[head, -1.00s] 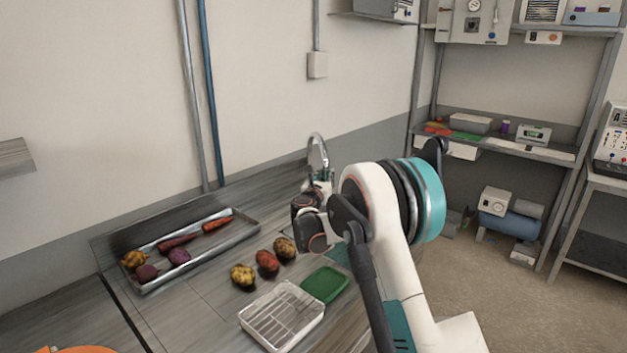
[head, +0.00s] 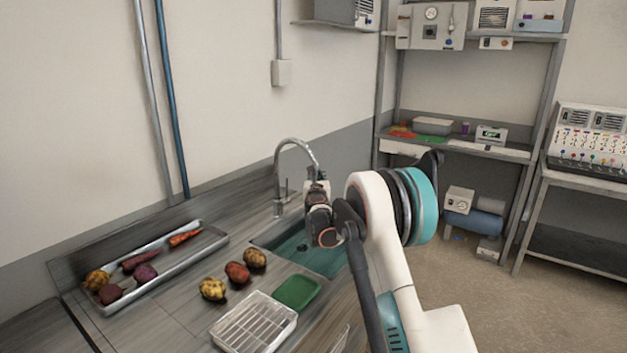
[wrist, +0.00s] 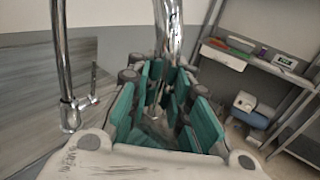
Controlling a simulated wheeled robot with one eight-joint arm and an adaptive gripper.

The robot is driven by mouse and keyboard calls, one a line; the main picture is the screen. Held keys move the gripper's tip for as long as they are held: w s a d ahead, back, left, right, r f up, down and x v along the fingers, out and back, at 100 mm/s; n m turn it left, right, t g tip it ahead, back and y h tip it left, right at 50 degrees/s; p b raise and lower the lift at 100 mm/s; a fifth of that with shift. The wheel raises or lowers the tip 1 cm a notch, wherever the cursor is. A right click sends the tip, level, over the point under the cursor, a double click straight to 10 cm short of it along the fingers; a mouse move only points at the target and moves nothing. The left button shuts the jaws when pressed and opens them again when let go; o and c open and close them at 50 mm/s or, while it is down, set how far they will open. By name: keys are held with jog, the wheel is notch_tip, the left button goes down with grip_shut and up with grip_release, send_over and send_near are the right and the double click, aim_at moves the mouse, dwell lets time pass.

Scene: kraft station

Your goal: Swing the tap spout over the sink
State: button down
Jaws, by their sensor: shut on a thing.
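The chrome tap (head: 281,185) stands on the counter behind the sink, its gooseneck arching to the right. The sink (head: 325,260) is a teal-looking basin, partly hidden behind my arm. My gripper (head: 318,190) is at the down-turned end of the spout (head: 312,156), above the sink area. In the wrist view, the spout (wrist: 170,30) runs down between the teal finger pads of my gripper (wrist: 160,100), which is shut on it. The tap's upright (wrist: 58,50) and side lever (wrist: 90,100) are to the left. The spout's tip is hidden by the fingers.
A metal tray (head: 200,240) of vegetables lies along the wall. Shelving (head: 470,146) stands at the back right; open floor (head: 480,285) is on the right.

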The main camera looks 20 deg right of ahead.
jog(key=shift+d, duration=0.25)
jog(key=c, duration=1.5)
grip_release()
jog(key=shift+d, duration=0.15)
jog(key=shift+o, duration=0.2)
jog(key=shift+s+a, duration=0.1)
jog(key=shift+a, duration=0.1)
jog(key=v, duration=1.1)
jog(key=shift+s+a, duration=0.15)
jog(key=shift+s, duration=0.25)
